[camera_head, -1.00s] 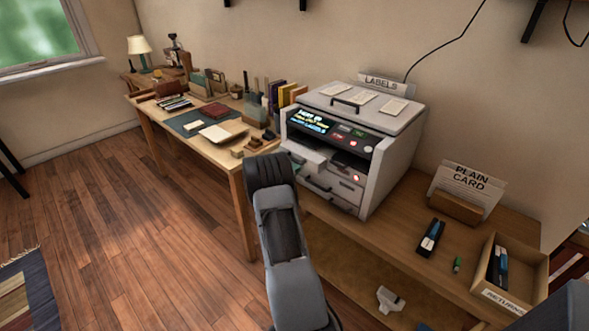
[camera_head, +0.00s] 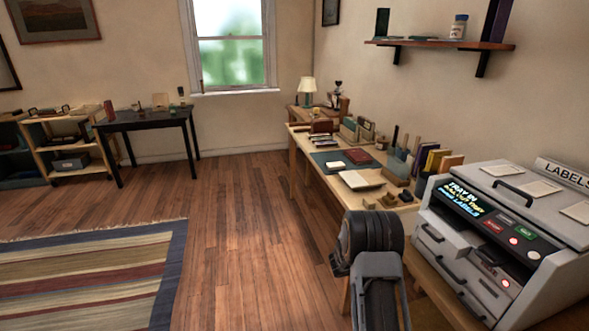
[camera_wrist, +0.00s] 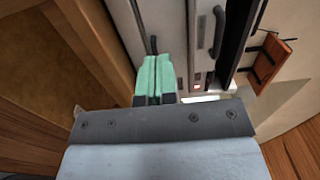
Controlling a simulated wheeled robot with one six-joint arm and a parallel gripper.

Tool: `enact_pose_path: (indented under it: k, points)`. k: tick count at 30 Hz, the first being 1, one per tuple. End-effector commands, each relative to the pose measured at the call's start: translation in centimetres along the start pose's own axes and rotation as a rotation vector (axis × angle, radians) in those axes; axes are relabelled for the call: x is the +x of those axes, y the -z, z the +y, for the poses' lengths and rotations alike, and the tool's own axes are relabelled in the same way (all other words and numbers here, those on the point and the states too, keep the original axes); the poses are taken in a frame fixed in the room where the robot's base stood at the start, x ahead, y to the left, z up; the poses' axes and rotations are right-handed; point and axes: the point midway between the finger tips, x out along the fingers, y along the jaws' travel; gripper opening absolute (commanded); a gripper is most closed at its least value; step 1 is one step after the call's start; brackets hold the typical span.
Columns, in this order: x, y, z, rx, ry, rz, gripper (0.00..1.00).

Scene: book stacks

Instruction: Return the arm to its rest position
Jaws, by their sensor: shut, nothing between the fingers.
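My arm (camera_head: 375,285) rises at the lower right of the head view, just left of the label printer (camera_head: 505,240). My gripper is not visible there. In the wrist view my gripper (camera_wrist: 158,62) shows two pale green fingers pressed together, with nothing between them. The fingers point toward the printer's front, where drawer handles and a small red light (camera_wrist: 197,77) show. I cannot tell the exact gap between the fingertips and the printer.
A wooden desk (camera_head: 405,210) with books and a tray stands behind my arm. A dark table (camera_head: 150,120) and a low shelf (camera_head: 70,150) stand at the far left. A striped rug (camera_head: 85,275) lies on the open wooden floor.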

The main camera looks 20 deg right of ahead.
Motion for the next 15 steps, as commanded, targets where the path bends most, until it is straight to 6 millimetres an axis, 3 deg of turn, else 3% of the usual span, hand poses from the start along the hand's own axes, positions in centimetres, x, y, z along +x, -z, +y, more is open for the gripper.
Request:
enact_pose_path:
  k: [5,8,12,15]
  points:
    - [0.0,0.0,0.2,0.106,-0.010,-0.001,0.00]
    - [-0.1,1.0,1.5,0.288,-0.068,0.056,0.00]
    - [-1.5,5.5,4.4,0.652,-0.178,0.296,0.00]
    - [-4.0,8.6,3.3,0.999,-0.210,0.531,0.00]
